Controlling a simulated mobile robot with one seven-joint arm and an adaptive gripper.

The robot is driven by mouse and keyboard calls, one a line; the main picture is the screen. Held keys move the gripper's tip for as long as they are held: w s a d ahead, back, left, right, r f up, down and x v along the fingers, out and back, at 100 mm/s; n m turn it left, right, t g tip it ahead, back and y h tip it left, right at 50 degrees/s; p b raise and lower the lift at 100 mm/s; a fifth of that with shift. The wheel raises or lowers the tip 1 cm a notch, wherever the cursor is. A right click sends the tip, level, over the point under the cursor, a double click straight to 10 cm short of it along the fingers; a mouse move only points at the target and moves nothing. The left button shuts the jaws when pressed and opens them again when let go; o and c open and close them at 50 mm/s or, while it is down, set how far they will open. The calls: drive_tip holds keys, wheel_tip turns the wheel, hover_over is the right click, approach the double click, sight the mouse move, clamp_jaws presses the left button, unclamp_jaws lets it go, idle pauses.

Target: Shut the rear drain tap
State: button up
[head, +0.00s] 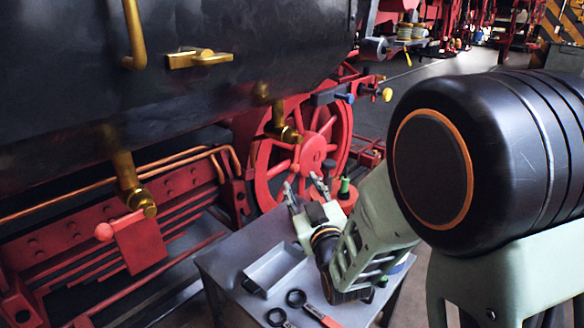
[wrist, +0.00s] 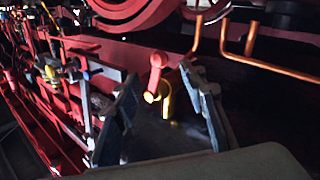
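Two brass drain taps hang below the black boiler in the head view. One tap (head: 128,178) is at the left, with a red round-ended handle (head: 104,231) beside its lower end. The other tap (head: 283,130) hangs in front of the red spoked wheel. Which one is the rear tap I cannot tell for sure. My gripper (head: 302,182) is open and empty, below and right of the tap by the wheel. In the wrist view, a red lever (wrist: 158,62) on a brass tap body (wrist: 166,98) shows between my spread fingers, farther away. No contact is visible.
A grey table (head: 230,270) with a shallow tray (head: 272,268) and hand tools (head: 300,305) stands under my gripper. The red wheel (head: 315,150) and red frame (head: 70,235) lie behind. Copper pipes (head: 100,185) run along the frame at the left.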

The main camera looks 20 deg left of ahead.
sight(295, 171)
drive_tip(key=x, duration=0.9)
drive_tip(key=shift+w+a+p, duration=0.1)
drive_tip(key=shift+w+p, duration=0.1)
drive_tip(key=shift+p, duration=0.1)
drive_tip(key=shift+c, duration=0.4)
clamp_jaws()
